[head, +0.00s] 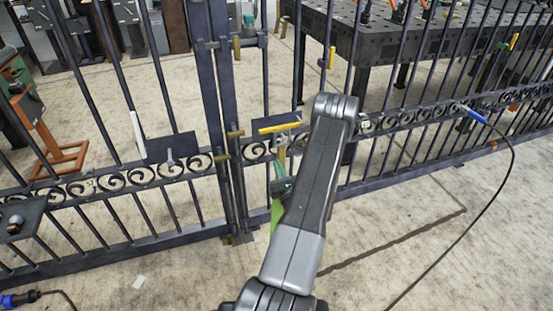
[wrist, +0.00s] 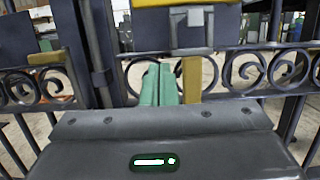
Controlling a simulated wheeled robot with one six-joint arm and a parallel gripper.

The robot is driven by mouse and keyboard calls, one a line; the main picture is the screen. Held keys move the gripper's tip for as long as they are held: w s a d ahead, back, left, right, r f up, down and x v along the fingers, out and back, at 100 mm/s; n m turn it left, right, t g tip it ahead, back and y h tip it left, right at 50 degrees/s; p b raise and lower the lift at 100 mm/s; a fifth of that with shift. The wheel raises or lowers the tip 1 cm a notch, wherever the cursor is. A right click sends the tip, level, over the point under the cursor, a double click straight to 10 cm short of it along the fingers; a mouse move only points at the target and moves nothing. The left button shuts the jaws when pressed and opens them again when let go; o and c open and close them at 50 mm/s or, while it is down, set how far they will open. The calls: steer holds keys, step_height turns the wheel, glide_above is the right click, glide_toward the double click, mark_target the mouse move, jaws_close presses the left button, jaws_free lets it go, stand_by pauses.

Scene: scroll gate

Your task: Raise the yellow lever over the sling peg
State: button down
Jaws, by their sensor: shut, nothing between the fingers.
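The yellow lever (head: 281,127) lies nearly level across a dark plate on the gate, just right of the gate's meeting posts. Its yellow underside shows at the top edge of the wrist view (wrist: 172,3), above a grey bracket (wrist: 190,18). My gripper's green fingers (wrist: 159,72) are together and empty, below the lever and apart from it. In the head view my gripper (head: 281,186) is partly hidden behind my arm. A brass upright piece (wrist: 191,78) stands just right of the fingertips. I cannot tell which part is the sling peg.
The dark barred gate (head: 205,100) with a scroll band spans the view. A blue-handled part (head: 477,116) with a black cable hangs at right. A dark perforated table (head: 400,40) stands behind. The concrete floor in front is mostly clear.

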mark_target(282, 128)
steer(key=w+a+r+b, duration=0.1)
steer(key=w+a+r, duration=0.1)
steer(key=w+r, duration=0.4)
steer(key=shift+w+a, duration=0.25)
steer(key=shift+w, duration=0.65)
steer(key=shift+d+r, duration=0.1)
steer(key=shift+r, duration=0.05)
